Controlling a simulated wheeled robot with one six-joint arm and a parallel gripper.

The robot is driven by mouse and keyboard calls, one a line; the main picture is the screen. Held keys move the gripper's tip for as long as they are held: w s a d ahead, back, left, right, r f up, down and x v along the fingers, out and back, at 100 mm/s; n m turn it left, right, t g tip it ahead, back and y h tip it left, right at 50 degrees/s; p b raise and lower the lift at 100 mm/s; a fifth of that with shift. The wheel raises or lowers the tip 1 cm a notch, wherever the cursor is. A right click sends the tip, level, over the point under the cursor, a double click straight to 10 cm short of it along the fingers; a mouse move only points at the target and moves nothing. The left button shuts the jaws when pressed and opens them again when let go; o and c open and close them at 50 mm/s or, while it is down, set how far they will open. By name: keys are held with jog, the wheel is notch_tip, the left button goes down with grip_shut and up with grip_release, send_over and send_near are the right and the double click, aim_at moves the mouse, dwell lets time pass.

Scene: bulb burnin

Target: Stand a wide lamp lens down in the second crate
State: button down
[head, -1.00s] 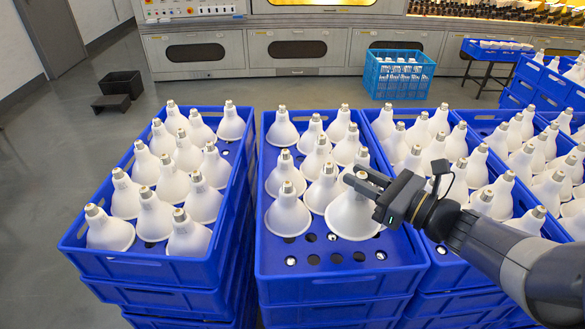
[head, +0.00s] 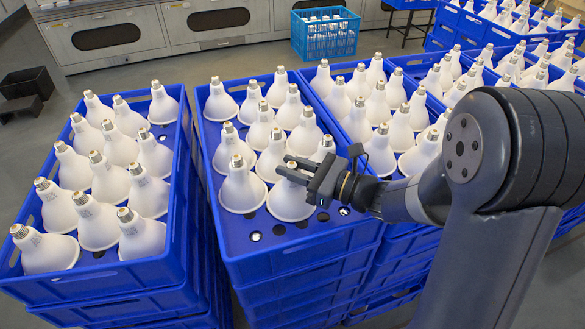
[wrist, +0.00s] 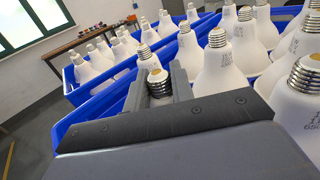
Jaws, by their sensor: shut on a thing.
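A white wide lamp (head: 288,203) is upright, lens down, in the front part of the middle blue crate (head: 300,258), which I take as the second crate. My gripper (head: 300,170) reaches in from the right and is shut on this lamp near its screw base. In the wrist view the lamp's metal screw base (wrist: 158,84) shows between the two fingers of my gripper (wrist: 160,82). Its lens rim looks level with its neighbours and seems to rest on the crate's floor, though contact is not clear. Another lamp (head: 240,186) stands close on its left.
Several white lamps fill the rows behind. Bare holes (head: 254,236) show in the crate floor in front. A full left crate (head: 100,285) and a right crate (head: 330,95) flank it. A light-blue crate (head: 325,38) stands on the floor behind.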

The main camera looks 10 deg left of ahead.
jog(key=shift+f, duration=0.2)
jog(key=c, duration=1.2)
grip_release()
jog(key=shift+c, duration=0.2)
jog(key=shift+r, duration=0.2)
jog(key=shift+d, duration=0.2)
jog(key=v, duration=1.1)
jog(key=shift+s+d, duration=0.25)
jog(key=shift+d, duration=0.05)
